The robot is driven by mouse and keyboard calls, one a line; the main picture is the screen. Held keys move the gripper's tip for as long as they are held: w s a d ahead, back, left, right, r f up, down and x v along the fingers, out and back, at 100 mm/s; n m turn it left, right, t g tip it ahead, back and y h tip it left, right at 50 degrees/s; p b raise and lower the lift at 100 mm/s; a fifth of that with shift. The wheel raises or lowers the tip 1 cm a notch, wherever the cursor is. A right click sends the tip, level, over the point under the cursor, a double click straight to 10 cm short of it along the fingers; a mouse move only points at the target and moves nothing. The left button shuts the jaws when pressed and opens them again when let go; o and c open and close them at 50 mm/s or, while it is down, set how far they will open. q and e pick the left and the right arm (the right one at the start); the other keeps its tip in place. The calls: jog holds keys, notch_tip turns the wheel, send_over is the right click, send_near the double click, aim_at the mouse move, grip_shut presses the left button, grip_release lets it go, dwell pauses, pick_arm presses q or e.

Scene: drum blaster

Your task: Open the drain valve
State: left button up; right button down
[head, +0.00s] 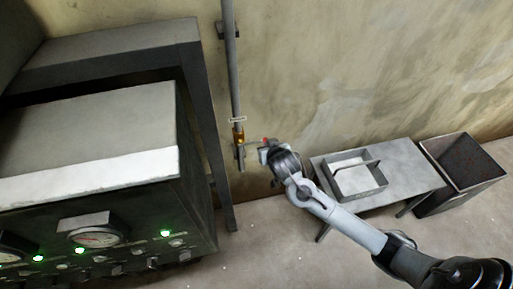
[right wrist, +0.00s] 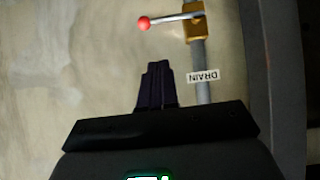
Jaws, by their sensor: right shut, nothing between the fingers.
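The drain valve is a brass body (head: 239,137) on a vertical grey pipe (head: 231,60) by the wall; its brass body also shows in the right wrist view (right wrist: 200,22). A thin metal lever (right wrist: 172,19) with a red ball end (right wrist: 144,23) sticks out roughly crosswise to the pipe. The red ball also shows in the head view (head: 265,141). A white "DRAIN" label (right wrist: 203,77) is on the pipe. My right gripper (right wrist: 157,66) is shut and empty, with a visible gap between its fingertips and the lever in the wrist view. My left gripper is out of view.
A large dark machine (head: 110,215) with gauges and green lights stands at left, its frame leg close to the pipe. A metal table (head: 405,180) with a tray (head: 335,180) and an open bin (head: 462,168) stand at right. Floor between is clear.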

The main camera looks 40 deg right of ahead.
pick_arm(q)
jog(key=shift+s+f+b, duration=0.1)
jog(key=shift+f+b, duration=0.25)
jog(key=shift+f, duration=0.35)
pick_arm(e)
jog(key=shift+w+r, duration=0.35)
jog(key=shift+w, duration=0.15)
jog(key=b, duration=0.2)
send_over(260, 141)
jog(key=s+a, duration=0.2)
jog(key=s, duration=0.1)
notch_tip(260, 141, down, 6)
jog(key=f, duration=0.1)
jog(key=w+f, duration=0.1)
jog(key=f, duration=0.1)
jog(key=shift+d, duration=0.2)
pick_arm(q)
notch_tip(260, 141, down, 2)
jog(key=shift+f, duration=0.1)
pick_arm(e)
jog(key=shift+w+f, duration=0.1)
jog(key=shift+f, duration=0.15)
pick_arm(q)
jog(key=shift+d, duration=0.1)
pick_arm(e)
jog(key=shift+f, duration=0.1)
